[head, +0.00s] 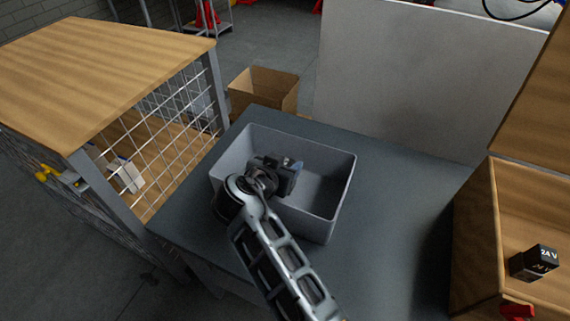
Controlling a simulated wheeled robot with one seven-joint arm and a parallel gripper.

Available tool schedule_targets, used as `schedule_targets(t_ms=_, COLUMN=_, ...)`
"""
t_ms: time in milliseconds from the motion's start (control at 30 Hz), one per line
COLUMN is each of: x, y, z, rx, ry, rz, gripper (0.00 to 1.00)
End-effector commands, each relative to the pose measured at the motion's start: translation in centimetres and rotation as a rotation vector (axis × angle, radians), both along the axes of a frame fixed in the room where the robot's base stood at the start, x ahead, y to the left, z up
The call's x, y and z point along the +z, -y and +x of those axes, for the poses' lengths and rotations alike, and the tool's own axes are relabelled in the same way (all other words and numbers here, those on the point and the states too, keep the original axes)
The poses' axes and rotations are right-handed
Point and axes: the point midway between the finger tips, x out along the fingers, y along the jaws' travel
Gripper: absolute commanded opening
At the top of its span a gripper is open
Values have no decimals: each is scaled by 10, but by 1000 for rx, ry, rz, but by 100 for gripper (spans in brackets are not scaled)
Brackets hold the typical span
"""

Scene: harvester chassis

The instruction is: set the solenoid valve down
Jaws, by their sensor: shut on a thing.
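My gripper (284,179) is over the open grey bin (335,190), toward its left half, with my arm coming in from below. It is shut on the solenoid valve (289,163), of which only a small part shows at the far side of the dark gripper. The fingers and most of the valve are hidden from this view. I cannot tell whether the valve touches the bin floor. The right part of the bin floor looks bare.
The bin stands on a dark grey table (395,215) with free room to its right. A wire-sided wooden-topped bench (100,60) is at the left. A cardboard box (264,90) stands behind. A black block marked 24 V (534,262) sits in a wooden box (475,235) at right.

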Motion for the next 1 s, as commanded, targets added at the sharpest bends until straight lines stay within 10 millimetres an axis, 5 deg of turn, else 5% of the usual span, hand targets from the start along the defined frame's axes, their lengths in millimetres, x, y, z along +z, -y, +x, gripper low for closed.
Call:
schedule_targets(t_ms=400, x=-4, y=0, z=1, rx=0, ry=3, rz=0, gripper=0)
schedule_targets(t_ms=433, x=-6, y=0, z=0, rx=0, ry=0, rz=0, gripper=52)
schedule_targets(t_ms=667, x=-6, y=0, z=0, rx=0, ry=0, rz=0, gripper=74)
schedule_targets(t_ms=1000, x=-2, y=0, z=0, rx=0, ry=0, rz=0, gripper=75)
